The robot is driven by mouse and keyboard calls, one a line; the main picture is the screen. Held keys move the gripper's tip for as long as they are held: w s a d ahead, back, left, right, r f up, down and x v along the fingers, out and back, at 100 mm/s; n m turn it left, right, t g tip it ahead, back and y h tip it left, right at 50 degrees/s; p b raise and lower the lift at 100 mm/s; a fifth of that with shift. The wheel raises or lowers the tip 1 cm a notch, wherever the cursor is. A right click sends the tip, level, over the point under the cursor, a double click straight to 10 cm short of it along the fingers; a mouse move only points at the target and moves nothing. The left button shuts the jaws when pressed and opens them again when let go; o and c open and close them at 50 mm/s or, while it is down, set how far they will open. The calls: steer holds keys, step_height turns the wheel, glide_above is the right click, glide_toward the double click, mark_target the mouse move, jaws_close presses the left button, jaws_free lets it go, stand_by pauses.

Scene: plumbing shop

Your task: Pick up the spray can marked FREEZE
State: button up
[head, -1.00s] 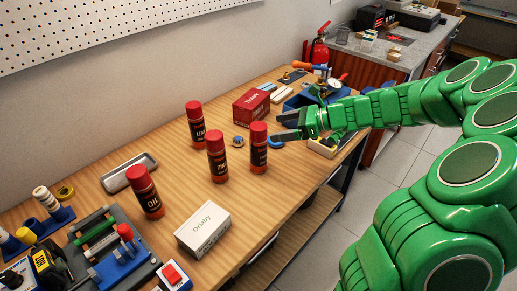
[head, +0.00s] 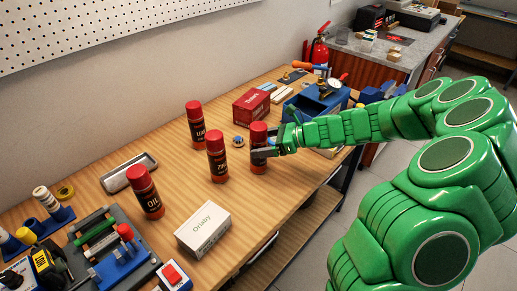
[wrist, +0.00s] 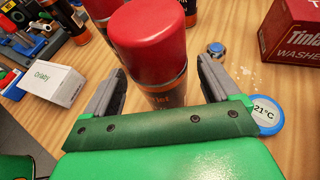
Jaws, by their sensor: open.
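Several black spray cans with red caps stand upright on the wooden bench. One can (head: 259,161) stands between the open jaws of my gripper (head: 270,144). In the wrist view the same can (wrist: 165,92) has a finger on each side, and my gripper (wrist: 158,82) has not closed on it. Its label is mostly hidden, and I cannot read FREEZE on it. A second can (head: 217,167) stands just left of it, a third can (head: 195,136) stands behind, and a can marked OIL (head: 150,204) stands further left. I cannot read FREEZE on any can.
A white box marked Oriaby (head: 203,241) lies in front of the cans. A red box (head: 251,107) and a blue toolbox (head: 316,104) stand behind my gripper. A grey tray (head: 115,182) lies at the left. A blue-rimmed 21°C gauge (wrist: 265,113) is close beside my right finger.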

steer(key=shift+x, duration=0.85)
steer(key=c, duration=1.2)
steer(key=shift+c, duration=0.2)
